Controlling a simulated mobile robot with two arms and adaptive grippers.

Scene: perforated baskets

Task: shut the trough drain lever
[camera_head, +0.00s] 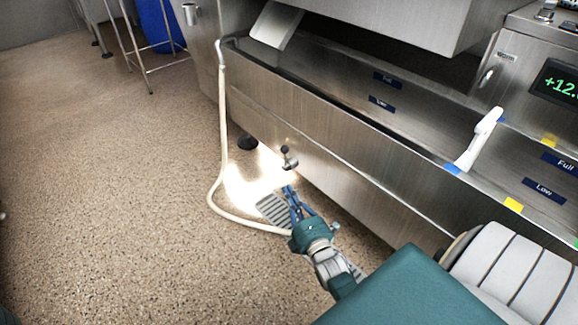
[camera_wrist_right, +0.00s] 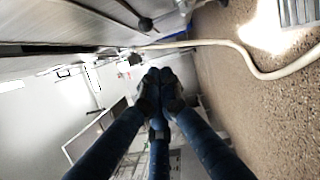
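The drain lever (camera_head: 285,151) is a short handle with a dark knob on a small metal valve (camera_head: 290,163). It sticks out low on the front wall of the steel trough (camera_head: 330,165), and the knob sits above the valve body. A dark round knob also shows at the top of the right wrist view (camera_wrist_right: 145,24). My right gripper (camera_head: 289,190) is just below the valve in the head view, apparently apart from it. In the wrist view its blue fingers meet at their dark tips (camera_wrist_right: 158,88), with nothing seen between them. My left gripper is out of view.
A cream hose (camera_head: 223,130) hangs from the trough's left end and loops over the floor under my right arm. A floor grate (camera_head: 272,209) lies beneath the gripper. A white-handled tool (camera_head: 482,137) rests on the trough edge. The speckled floor at left is open.

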